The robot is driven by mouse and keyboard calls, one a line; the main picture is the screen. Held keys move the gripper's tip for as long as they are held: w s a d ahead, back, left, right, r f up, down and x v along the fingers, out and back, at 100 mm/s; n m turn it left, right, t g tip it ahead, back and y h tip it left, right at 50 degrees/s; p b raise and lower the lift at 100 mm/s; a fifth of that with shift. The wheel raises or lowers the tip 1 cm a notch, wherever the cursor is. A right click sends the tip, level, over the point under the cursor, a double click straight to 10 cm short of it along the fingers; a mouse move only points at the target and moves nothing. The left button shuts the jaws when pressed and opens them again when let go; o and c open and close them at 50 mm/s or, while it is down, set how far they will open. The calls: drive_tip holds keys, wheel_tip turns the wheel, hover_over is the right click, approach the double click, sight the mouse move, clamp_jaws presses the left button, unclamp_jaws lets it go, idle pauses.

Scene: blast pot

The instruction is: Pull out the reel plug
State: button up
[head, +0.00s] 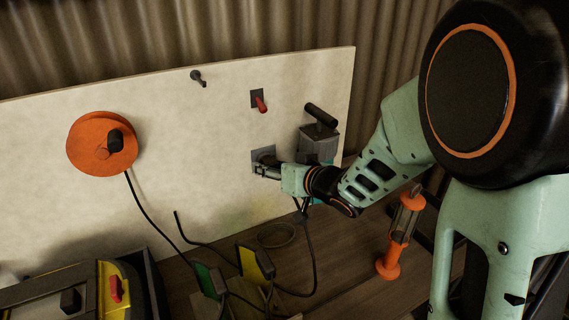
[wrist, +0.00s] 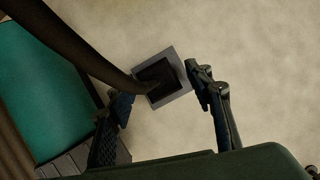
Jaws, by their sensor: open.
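A square grey socket plate (head: 262,153) is mounted on the pale panel. It also shows in the wrist view (wrist: 181,94), with a dark centre. A thick dark cable (wrist: 85,50) curves from the upper left to this centre. The reel plug cannot be clearly told apart from the cable's end and the dark socket. My gripper (head: 266,170) is at the plate, open, with its fingers on either side of the cable's end in the wrist view (wrist: 160,88). Contact cannot be told. The orange reel (head: 88,150) is on the panel at left, with a black cable hanging from it.
A grey box with a black lever (head: 320,117) is just right of my gripper; a teal surface (wrist: 40,85) fills the wrist view's left. A red switch (head: 260,104) is above. Cables, yellow-green blocks (head: 255,264) and an orange lamp (head: 388,262) are on the bench.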

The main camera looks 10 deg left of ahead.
drive_tip(key=shift+w+a+f, duration=0.1)
drive_tip(key=shift+w+a, duration=0.1)
drive_tip(key=shift+c, duration=0.4)
clamp_jaws()
drive_tip(key=shift+s+d, duration=0.1)
drive_tip(key=shift+s, duration=0.05)
drive_tip(key=shift+s+d, duration=0.15)
drive_tip(key=shift+s, duration=0.05)
idle(0.3)
drive_tip(key=shift+s+d, duration=0.2)
drive_tip(key=shift+s, duration=0.05)
idle(0.3)
drive_tip(key=shift+s+d, duration=0.6)
drive_tip(key=shift+s, duration=0.2)
drive_tip(key=shift+s+d, duration=0.6)
drive_tip(key=shift+s, duration=0.2)
